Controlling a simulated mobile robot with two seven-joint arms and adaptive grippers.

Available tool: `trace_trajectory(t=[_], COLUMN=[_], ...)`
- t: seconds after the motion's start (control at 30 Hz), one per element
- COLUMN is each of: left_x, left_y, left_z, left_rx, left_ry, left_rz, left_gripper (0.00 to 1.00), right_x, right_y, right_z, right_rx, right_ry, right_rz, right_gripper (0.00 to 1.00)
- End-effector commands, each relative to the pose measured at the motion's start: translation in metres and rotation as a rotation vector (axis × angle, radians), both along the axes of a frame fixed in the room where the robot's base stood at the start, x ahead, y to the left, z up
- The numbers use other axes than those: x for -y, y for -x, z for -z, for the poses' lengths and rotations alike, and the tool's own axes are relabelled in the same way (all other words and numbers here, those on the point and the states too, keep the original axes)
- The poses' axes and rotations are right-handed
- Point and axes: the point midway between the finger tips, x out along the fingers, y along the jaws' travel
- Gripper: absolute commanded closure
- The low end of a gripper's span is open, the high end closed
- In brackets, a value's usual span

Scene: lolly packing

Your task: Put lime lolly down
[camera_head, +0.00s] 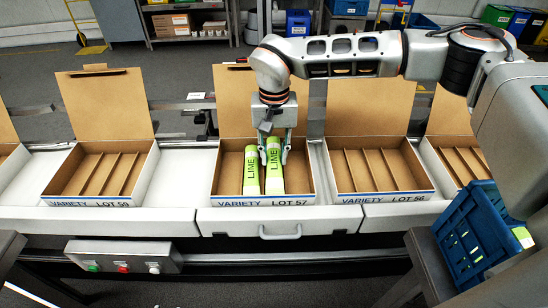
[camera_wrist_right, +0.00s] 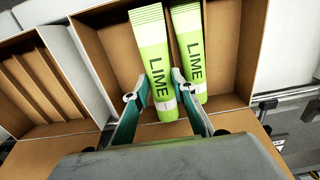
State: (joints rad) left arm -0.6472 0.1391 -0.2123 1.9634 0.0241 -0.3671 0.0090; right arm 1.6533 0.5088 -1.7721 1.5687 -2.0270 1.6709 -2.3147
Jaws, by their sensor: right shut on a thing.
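My right gripper (camera_head: 275,148) is shut on a green lime lolly (camera_head: 273,172) labelled LIME. It holds the lolly within the open middle box (camera_head: 305,185), marked VARIETY LOT 57. In the right wrist view the held lolly (camera_wrist_right: 154,55) lies between the two fingers (camera_wrist_right: 160,105). I cannot tell whether it touches the box floor. A second lime lolly (camera_head: 251,172) lies in the same box, just left of the held one in the head view. It also shows in the right wrist view (camera_wrist_right: 190,55), right of the held one. My left gripper is not in view.
Open, empty divided boxes stand on both sides: LOT 56 (camera_head: 385,196) to the right and another (camera_head: 100,200) to the left. Their lids stand up behind them. A blue crate (camera_head: 470,235) with something green inside is at the lower right. A control box (camera_head: 122,256) is below the bench.

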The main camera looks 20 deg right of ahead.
Motion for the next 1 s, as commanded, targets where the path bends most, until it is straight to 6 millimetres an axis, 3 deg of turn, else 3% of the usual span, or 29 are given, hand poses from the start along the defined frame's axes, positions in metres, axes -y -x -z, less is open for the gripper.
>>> trace_trajectory(t=[0.1,0.9,0.93,1.0], left_x=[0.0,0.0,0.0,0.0], left_y=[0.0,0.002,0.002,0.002], left_z=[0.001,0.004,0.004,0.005], left_rx=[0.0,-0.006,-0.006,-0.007], left_ry=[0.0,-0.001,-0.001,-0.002], left_rz=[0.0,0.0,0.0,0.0], left_gripper=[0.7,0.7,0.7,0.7], right_x=[0.0,0.0,0.0,0.0], right_y=[0.0,0.0,0.0,0.0], right_z=[0.014,0.026,0.026,0.026], right_rx=[0.0,0.001,0.001,0.001], right_ry=[-0.001,-0.001,0.0,0.0], right_rz=[-0.001,-0.001,-0.001,-0.001], right_gripper=[0.97,0.97,0.7,0.57])
